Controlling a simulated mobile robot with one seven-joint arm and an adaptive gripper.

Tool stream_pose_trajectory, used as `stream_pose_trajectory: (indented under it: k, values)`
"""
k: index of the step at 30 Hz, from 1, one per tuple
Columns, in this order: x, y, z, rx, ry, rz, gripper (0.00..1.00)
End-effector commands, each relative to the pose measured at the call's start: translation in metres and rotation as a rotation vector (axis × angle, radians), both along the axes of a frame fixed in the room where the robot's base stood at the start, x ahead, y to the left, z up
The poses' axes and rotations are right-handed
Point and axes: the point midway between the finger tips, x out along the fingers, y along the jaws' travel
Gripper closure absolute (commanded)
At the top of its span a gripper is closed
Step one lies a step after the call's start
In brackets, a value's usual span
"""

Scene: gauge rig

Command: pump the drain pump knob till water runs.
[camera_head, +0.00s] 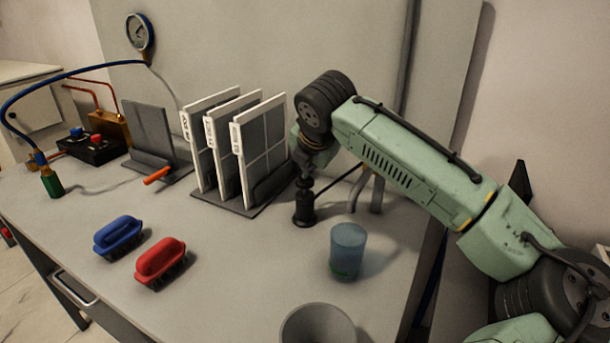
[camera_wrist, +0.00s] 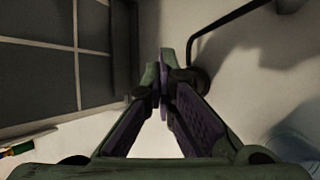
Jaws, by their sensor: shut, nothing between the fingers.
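The drain pump looks to be the black upright piece (camera_head: 304,211) on the bench, with a dark knob (camera_head: 305,184) at its top. My gripper (camera_wrist: 168,78) is shut, with its fingertips together and nothing between them. In the head view it is largely hidden behind my wrist, close above the knob. In the wrist view a dark rounded part (camera_wrist: 201,78) shows just behind the fingertips; I cannot tell whether they touch it. A translucent blue cup (camera_head: 347,250) stands in front of the pump. I see no running water.
A rack of white-framed panels (camera_head: 222,150) stands close left of the pump. A red brush (camera_head: 160,262), a blue brush (camera_head: 117,237) and a grey round container (camera_head: 317,325) are nearer the front.

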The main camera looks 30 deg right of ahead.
Motion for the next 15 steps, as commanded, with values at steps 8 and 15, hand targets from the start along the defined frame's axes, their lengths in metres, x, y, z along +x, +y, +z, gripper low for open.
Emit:
stream_pose_trajectory:
  k: [8,15]
  values:
    - [-0.0001,0.0004,-0.0042,0.001,0.002,0.001,1.0]
    - [0.0,0.0007,0.0004,0.001,0.002,0.001,1.0]
